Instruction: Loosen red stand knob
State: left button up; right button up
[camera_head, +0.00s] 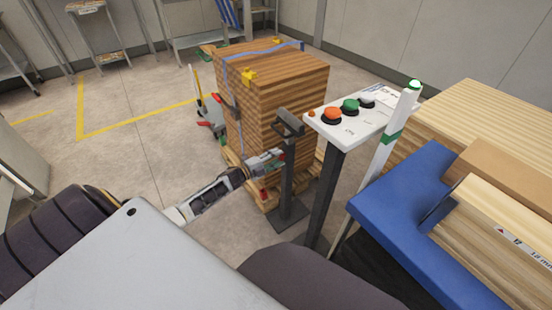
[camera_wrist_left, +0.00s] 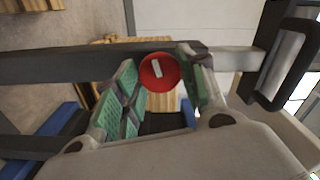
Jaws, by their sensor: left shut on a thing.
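The stand (camera_head: 288,180) is a dark grey post on a flat base plate, with a bracket-like head on top. It stands in front of the wood stack. The round red knob (camera_wrist_left: 158,72) with a white mark sits on the dark post in the left wrist view. My left gripper (camera_head: 275,160) reaches the post at mid height from the left. In the left wrist view its green-padded fingers (camera_wrist_left: 160,85) lie on either side of the knob and are shut on it. The knob is mostly hidden by the fingers in the head view. My right gripper is not in view.
A strapped stack of wooden boards (camera_head: 285,85) on a pallet stands just behind the post. A control panel (camera_head: 350,112) with orange, green and black buttons stands close on the right. A blue table (camera_head: 395,200) with boards lies further right. Open floor (camera_head: 150,150) is at left.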

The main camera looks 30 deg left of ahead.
pick_arm(q)
jog(key=o, duration=1)
jog(key=shift+o, duration=0.2)
jog(key=shift+s, duration=0.1)
jog(key=v, duration=1.1)
jog(key=shift+s+a, duration=0.15)
jog(key=shift+s, duration=0.2)
dwell(0.5)
